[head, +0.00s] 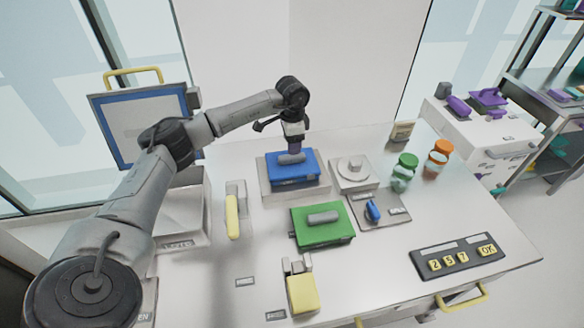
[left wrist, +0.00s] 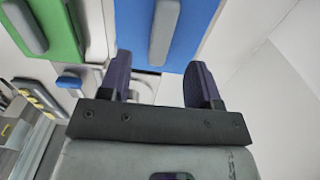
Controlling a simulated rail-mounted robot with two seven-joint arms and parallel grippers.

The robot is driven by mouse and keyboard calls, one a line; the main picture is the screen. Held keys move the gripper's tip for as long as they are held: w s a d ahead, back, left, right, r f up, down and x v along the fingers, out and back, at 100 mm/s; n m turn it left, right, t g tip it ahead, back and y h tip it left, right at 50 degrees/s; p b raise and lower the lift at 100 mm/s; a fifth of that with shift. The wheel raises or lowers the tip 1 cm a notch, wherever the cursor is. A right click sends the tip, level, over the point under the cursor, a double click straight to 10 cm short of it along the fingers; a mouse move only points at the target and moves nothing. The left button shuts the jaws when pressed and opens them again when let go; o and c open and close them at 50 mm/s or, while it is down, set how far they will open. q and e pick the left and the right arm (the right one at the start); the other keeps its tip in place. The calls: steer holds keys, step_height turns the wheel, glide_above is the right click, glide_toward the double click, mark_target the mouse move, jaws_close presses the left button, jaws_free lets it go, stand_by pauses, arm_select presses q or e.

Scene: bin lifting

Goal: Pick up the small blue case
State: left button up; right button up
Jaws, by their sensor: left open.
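The blue case (head: 296,177) has a grey handle on top and sits on a grey block at the back middle of the table. It also shows in the left wrist view (left wrist: 198,35), with its grey handle (left wrist: 164,32) in line with the gap between my fingers. My left gripper (head: 294,147) points down close to the handle in the head view. Its two purple fingers are apart in the left wrist view (left wrist: 160,82), with nothing seen between them. Whether they touch the handle cannot be told. My right gripper is not in view.
A green case (head: 336,233) with a grey handle lies in front. A grey plate with a round knob (head: 353,168), a blue switch (head: 372,210), green-lidded (head: 403,171) and orange-lidded (head: 437,158) jars stand to the right. Yellow handles (head: 232,217) (head: 303,294) stand left and front.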

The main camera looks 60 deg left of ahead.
mark_target(292, 157)
arm_select(q)
steer(key=shift+f+b, duration=0.6)
steer(key=shift+f, duration=2.75)
steer(key=shift+a+r, duration=0.1)
jaws_close()
